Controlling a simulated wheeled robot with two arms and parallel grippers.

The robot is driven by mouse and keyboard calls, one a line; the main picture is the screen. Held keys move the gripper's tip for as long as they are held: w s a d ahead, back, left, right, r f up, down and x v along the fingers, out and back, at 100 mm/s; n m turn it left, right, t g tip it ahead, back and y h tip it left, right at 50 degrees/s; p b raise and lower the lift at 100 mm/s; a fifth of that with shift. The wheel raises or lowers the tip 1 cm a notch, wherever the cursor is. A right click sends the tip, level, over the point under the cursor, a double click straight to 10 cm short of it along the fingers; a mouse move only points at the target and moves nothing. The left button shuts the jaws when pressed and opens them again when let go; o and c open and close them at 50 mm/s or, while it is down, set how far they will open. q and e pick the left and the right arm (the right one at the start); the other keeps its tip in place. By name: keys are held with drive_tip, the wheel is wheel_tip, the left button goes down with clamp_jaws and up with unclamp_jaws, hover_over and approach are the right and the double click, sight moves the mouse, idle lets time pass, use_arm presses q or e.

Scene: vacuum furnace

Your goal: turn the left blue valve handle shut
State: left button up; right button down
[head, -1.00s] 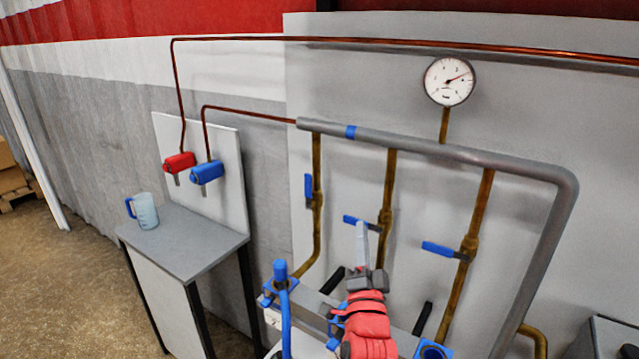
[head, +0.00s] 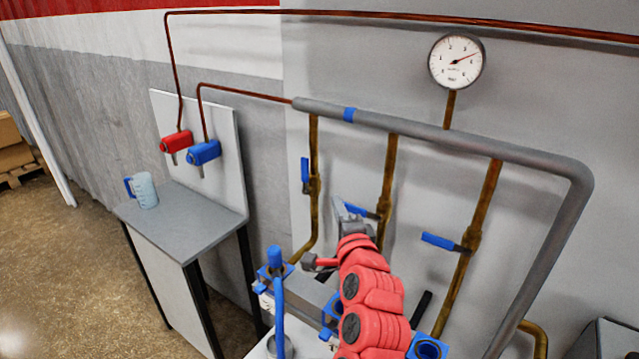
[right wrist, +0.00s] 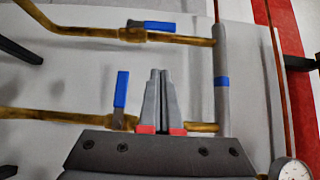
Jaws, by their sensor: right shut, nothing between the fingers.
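The left blue valve handle (head: 305,175) stands upright along its brass pipe (head: 314,215). In the right wrist view this handle (right wrist: 160,26) lies along the upper pipe. My right gripper (head: 342,208) is shut and empty. In the head view it is to the right of the left handle and overlaps the middle blue handle (head: 360,210). In the right wrist view the fingertips (right wrist: 160,72) are between the left handle and the middle handle (right wrist: 121,90), apart from the left one. The middle handle lies across its pipe. My left gripper is not in view.
The right blue handle (head: 438,241) lies across its pipe. A grey manifold pipe (head: 440,134) runs above the valves, with a round gauge (head: 456,62) over it. A side table (head: 190,225) with a jug (head: 146,190) stands at the left.

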drive_tip(key=p, duration=0.3)
approach(305, 177)
drive_tip(key=w+d+r, duration=0.2)
drive_tip(key=w+d, duration=0.2)
drive_tip(key=w+a, duration=0.1)
drive_tip(key=w+a+p, duration=0.1)
drive_tip(key=a, duration=0.1)
drive_tip(key=shift+w+a, duration=0.25)
